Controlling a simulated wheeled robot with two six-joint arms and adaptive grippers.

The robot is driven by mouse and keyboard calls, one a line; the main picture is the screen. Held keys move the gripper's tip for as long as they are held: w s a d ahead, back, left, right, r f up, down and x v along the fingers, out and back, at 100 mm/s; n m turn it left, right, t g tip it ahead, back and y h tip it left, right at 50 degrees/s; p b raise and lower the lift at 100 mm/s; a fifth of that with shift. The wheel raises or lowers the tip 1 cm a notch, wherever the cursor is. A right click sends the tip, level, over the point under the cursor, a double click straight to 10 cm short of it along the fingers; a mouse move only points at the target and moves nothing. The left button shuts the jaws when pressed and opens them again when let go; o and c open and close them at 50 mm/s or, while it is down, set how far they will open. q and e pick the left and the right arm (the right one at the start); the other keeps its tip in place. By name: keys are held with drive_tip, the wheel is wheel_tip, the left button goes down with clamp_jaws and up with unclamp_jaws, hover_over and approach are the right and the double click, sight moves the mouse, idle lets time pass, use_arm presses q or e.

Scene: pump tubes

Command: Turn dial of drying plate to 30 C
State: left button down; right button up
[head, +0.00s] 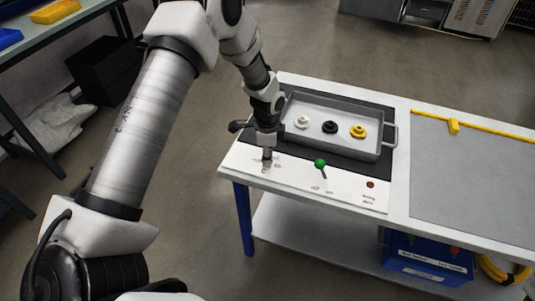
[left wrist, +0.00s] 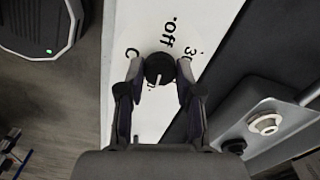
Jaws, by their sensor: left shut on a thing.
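The drying plate (head: 345,192) has a white front panel and a dark top. My left gripper (head: 267,158) points down at the panel's left end. In the left wrist view, its two fingers (left wrist: 158,80) are shut on the black round dial (left wrist: 159,66), one on each side. A short pale mark on the dial points toward the bottom of that view. The printed "off" (left wrist: 168,32) lies above the dial and a partly cut "30" (left wrist: 189,58) lies to its right. My right gripper is not in view.
A grey metal tray (head: 289,113) with white (head: 302,122), black (head: 330,127) and yellow (head: 358,132) round parts sits on the plate. A green-knobbed lever (head: 320,164) and a dark red light (head: 370,184) are on the panel, right of the gripper. A grey mat (head: 470,180) lies farther right.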

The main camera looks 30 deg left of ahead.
use_arm(q)
drive_tip(key=n+p, duration=0.2)
drive_tip(key=n, duration=0.3)
drive_tip(key=shift+r+p, duration=0.1)
drive_tip(key=shift+p, duration=0.3)
drive_tip(key=n+p, duration=0.3)
drive_tip(key=n, duration=0.3)
drive_tip(key=shift+n, duration=0.4)
drive_tip(key=n+p, duration=0.3)
drive_tip(key=n, duration=0.3)
drive_tip(key=shift+s, duration=0.1)
drive_tip(key=n+p, duration=0.2)
drive_tip(key=n, duration=0.3)
drive_tip(key=shift+p, duration=0.35)
drive_tip(key=shift+f+n, duration=0.2)
drive_tip(key=shift+n, duration=0.1)
drive_tip(key=c, duration=0.8)
unclamp_jaws()
drive_tip(key=shift+o, duration=0.2)
drive_tip(key=shift+r, duration=0.1)
